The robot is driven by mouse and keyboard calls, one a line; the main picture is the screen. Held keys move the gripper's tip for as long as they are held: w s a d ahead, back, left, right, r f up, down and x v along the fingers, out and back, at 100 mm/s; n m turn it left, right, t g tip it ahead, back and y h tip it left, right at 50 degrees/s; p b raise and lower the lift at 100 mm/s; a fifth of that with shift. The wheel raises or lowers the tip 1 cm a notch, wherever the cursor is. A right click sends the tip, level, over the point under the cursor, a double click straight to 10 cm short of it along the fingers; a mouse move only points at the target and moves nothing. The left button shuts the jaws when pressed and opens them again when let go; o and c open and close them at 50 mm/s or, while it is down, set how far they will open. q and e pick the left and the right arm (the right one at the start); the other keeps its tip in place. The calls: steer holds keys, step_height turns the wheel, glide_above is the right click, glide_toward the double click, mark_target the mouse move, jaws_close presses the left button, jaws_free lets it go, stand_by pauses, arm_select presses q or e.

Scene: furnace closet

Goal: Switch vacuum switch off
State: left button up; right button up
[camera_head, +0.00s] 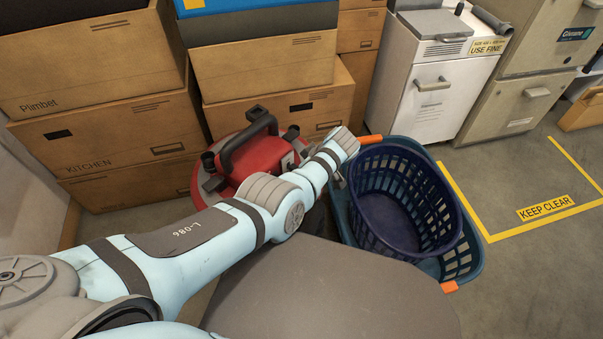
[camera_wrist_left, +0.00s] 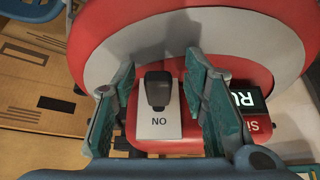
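The vacuum (camera_head: 262,155) is a red round-bodied machine with a black handle, standing on the floor in front of cardboard boxes. In the left wrist view its red and grey body (camera_wrist_left: 215,30) fills the upper part. Its switch (camera_wrist_left: 158,90) is a dark rocker on a pale plate, whose lettering reads as "NO" in this view. My left gripper (camera_wrist_left: 158,68) is open, with one finger on each side of the switch; I see gaps between fingers and rocker. In the head view the left gripper is mostly hidden behind its wrist. My right gripper is not in view.
A lit display (camera_wrist_left: 246,98) shows part of a word beside the right finger. Nested blue baskets (camera_head: 400,205) stand just right of my left wrist. Cardboard boxes (camera_head: 110,135) are stacked behind. A white cabinet (camera_head: 425,95) stands at the back. Floor at right is clear, marked "KEEP CLEAR".

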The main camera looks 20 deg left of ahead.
arm_select(q)
steer(key=shift+r, duration=0.15)
steer(key=shift+w+r, duration=0.1)
steer(key=shift+r, duration=0.25)
step_height(320, 180, up, 9)
steer(key=shift+r, duration=0.1)
